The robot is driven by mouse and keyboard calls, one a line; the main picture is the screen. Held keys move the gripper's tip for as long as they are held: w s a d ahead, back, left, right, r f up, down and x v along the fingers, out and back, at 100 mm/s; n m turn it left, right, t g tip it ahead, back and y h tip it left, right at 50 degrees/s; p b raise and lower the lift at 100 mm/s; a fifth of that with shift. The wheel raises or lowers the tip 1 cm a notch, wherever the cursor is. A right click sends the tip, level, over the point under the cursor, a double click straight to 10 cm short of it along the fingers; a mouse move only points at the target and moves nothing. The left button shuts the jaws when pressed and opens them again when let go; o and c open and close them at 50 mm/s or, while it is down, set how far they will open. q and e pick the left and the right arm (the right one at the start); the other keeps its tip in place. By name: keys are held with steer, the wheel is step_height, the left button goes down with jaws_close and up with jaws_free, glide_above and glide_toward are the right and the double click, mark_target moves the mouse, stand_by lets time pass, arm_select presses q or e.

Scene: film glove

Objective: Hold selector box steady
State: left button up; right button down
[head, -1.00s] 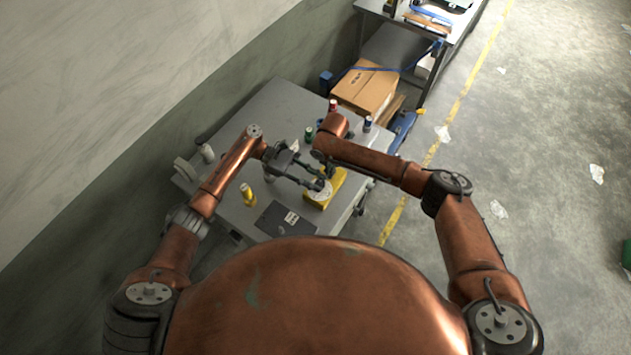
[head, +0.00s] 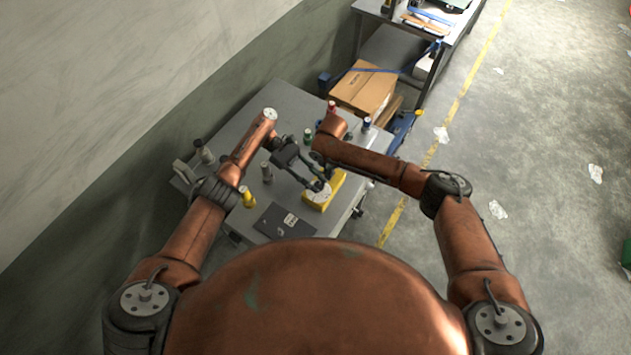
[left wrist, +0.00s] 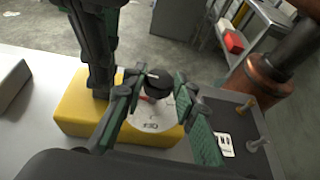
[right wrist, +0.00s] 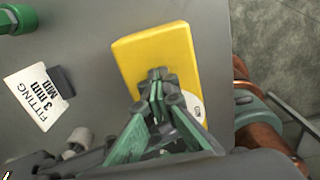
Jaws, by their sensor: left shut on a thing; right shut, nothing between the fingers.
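The selector box is a yellow block (head: 334,186) near the table's front right edge, with a pale round dial (left wrist: 150,122) and a black knob (left wrist: 160,82) on it. My left gripper (head: 320,187) is shut on the knob, with one finger on each side of it in the left wrist view. My right gripper (right wrist: 157,82) is shut and empty, its fingertips together at the yellow top beside the dial. They appear to touch the box. The right gripper also shows at upper left in the left wrist view (left wrist: 98,85). It partly hides the dial in the right wrist view.
A dark plate with a white label (head: 275,222) lies in front of the box. A yellow bottle (head: 248,198) and several small bottles stand on the grey table (head: 240,135). A white card reading "FITTING 3 mm MIN" (right wrist: 38,92) lies beside the box. A cardboard box (head: 362,90) is behind.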

arm_select(q)
steer(key=shift+s+f, duration=0.15)
steer(key=o, duration=1.2)
steer(key=shift+c, duration=0.2)
steer(key=shift+a+n+t+h, duration=0.15)
steer(key=shift+n+t+h, duration=0.15)
steer(key=shift+n+t, duration=0.2)
